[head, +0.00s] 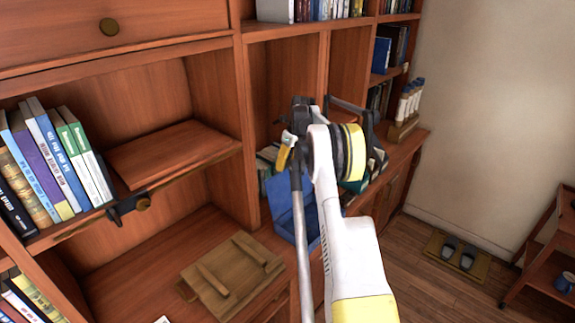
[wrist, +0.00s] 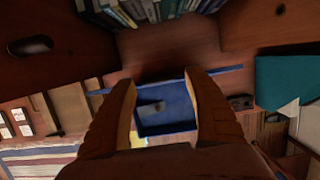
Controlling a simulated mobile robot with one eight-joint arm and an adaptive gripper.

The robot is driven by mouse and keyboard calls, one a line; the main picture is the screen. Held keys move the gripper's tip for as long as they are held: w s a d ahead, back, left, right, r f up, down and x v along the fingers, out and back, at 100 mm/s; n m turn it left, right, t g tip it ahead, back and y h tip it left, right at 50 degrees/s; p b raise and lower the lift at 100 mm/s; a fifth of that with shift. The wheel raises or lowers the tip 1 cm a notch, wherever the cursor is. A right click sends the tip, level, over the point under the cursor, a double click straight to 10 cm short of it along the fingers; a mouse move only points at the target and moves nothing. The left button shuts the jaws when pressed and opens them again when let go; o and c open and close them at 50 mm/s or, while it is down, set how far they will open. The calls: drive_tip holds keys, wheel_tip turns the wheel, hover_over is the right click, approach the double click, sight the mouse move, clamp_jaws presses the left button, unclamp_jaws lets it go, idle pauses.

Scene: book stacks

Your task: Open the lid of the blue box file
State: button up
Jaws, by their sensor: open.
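The blue box file (head: 284,212) stands in the lower bay of the bookcase, partly hidden behind my arm in the head view. In the wrist view the blue box file (wrist: 178,118) lies between my fingers, showing a recessed blue face with a small grey piece on it. A thin blue edge runs across above it and sticks out past both fingers. It looks like a lid seen edge-on, but I cannot tell how far it is raised. My gripper (wrist: 161,82) is open, its fingers on either side of the box; contact cannot be told. In the head view my gripper (head: 286,152) is above the box.
A wooden board with two bars (head: 232,276) lies on the lower shelf left of the box. Books (head: 58,165) lean on the left shelf. Upright bookcase panels flank the bay. A teal item (wrist: 284,82) is at right in the wrist view. Open floor (head: 420,285) lies at right.

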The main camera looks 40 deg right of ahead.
drive_tip(key=v, duration=1.1)
drive_tip(key=shift+s+r, duration=0.1)
